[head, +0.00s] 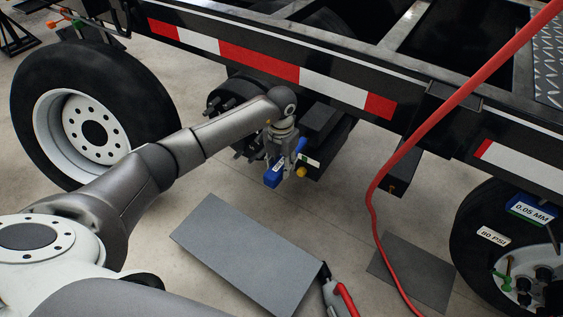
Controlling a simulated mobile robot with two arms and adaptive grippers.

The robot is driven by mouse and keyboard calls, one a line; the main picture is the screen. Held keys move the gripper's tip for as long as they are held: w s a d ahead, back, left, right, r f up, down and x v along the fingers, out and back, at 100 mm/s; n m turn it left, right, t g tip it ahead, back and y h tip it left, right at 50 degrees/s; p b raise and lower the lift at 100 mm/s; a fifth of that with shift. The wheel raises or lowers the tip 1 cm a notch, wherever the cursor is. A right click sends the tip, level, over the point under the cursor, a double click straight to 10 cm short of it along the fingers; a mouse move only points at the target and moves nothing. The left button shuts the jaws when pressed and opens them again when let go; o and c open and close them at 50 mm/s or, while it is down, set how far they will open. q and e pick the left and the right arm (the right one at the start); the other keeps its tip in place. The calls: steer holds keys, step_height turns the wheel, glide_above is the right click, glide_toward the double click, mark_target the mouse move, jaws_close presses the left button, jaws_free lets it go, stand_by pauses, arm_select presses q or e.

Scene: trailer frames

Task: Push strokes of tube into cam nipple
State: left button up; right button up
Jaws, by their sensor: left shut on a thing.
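My left gripper (285,156) hangs under the trailer's frame rail, near the wheel hub, at the end of the arm from the left. It is shut on a blue block-like thing (273,175). A small yellow round part (300,172) shows just right of it. I cannot tell whether the blue thing touches the axle parts behind it. I cannot make out the tube or the cam nipple by shape; the gripper and the dark parts may hide the nipple. My right gripper is not in view.
The trailer rail (258,62) with red and white tape runs across above. A red hose (376,195) hangs at the right. A wheel (95,125) stands at the left. A grey panel (240,250) and a tool with a red handle (345,298) are in front.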

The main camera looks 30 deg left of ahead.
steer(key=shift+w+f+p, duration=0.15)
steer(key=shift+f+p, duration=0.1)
steer(key=shift+p, duration=0.05)
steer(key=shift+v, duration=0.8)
stand_by(1.0)
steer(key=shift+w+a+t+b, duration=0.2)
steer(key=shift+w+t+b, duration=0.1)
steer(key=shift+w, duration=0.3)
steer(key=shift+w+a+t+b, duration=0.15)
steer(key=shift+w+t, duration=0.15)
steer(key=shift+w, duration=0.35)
stand_by(0.8)
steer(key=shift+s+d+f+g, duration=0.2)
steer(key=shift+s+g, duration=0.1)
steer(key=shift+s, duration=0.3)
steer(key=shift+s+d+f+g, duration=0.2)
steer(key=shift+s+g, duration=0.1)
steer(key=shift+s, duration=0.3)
stand_by(0.7)
